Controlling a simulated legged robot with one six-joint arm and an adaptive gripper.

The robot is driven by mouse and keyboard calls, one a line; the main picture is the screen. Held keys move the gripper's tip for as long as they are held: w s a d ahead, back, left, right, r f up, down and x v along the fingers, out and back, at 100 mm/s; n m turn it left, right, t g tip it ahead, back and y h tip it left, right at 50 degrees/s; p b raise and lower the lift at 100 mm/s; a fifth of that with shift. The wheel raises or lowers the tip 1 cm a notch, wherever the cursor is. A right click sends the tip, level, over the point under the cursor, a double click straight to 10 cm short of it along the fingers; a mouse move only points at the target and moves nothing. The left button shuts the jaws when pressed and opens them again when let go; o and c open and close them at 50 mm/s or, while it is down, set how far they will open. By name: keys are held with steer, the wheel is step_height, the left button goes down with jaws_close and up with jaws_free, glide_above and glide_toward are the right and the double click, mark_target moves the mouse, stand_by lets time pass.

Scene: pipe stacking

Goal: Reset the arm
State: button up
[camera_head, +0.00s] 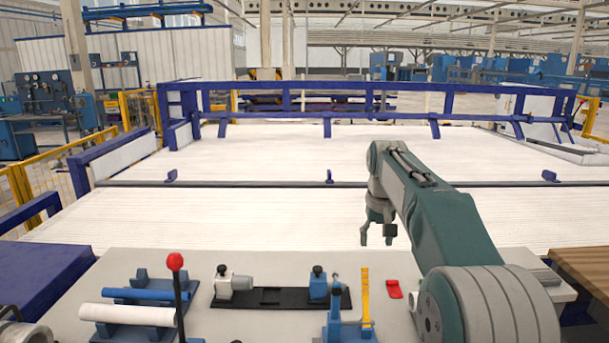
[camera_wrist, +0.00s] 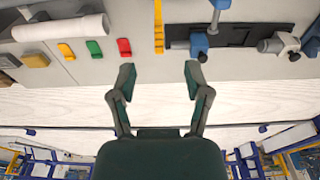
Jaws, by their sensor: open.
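My gripper (camera_head: 378,234) hangs from the raised arm, beyond the far edge of the grey workbench (camera_head: 390,262) and above the white slatted floor. In the wrist view my gripper (camera_wrist: 160,82) has its two fingers spread apart with nothing between them. A white pipe (camera_head: 128,315) and a blue pipe (camera_head: 145,294) lie in blue holders at the left of the bench. They are well apart from my gripper.
A black clamp fixture (camera_head: 270,297), a red-knobbed lever (camera_head: 175,262), a yellow upright strip (camera_head: 366,295) and a red piece (camera_head: 394,289) are on the bench. A blue railing (camera_head: 350,88) stands behind. The space around the gripper is clear.

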steer(key=s+r+t, duration=0.1)
steer(key=s+r, duration=0.3)
steer(key=s, duration=0.5)
steer(key=s+f+t, duration=0.1)
steer(key=s+f, duration=0.3)
steer(key=s, duration=0.9)
steer(key=s+f+t, duration=0.2)
steer(key=s+f, duration=0.3)
steer(key=s, duration=0.8)
steer(key=shift+a+f, duration=0.25)
steer(key=shift+a, duration=0.05)
